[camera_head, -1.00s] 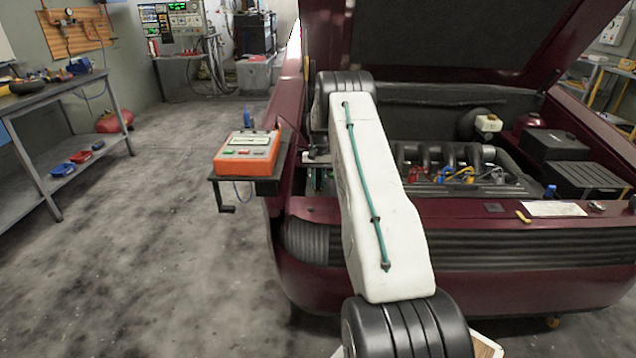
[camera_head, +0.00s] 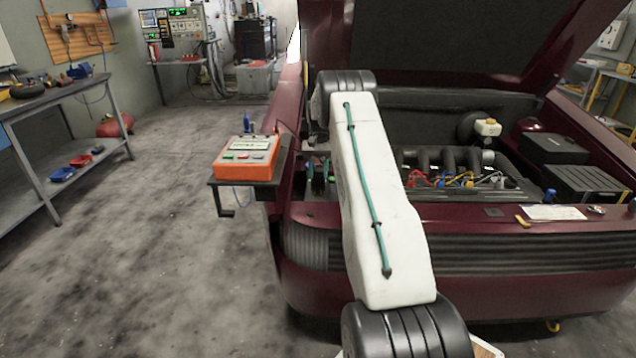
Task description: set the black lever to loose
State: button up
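No part is clearly recognisable as the black lever. A black bent bar (camera_head: 227,212) hangs under the shelf that bears an orange box, at the car's left side; I cannot tell whether it is the lever. Small dark upright pieces with some green (camera_head: 319,172) stand at the left edge of the engine bay, too small to make out. My white arm rises in front of the car and hides part of the bay. My gripper does not show; its fingers seem to be hidden behind my arm.
The orange box (camera_head: 246,157) with buttons sits on a dark shelf (camera_head: 263,188) beside the dark red car (camera_head: 450,300), whose hood is up. The engine (camera_head: 460,170) is right of my arm. A workbench (camera_head: 50,95) stands at the left, with clear floor between.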

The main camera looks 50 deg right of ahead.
jog(key=shift+v, duration=1)
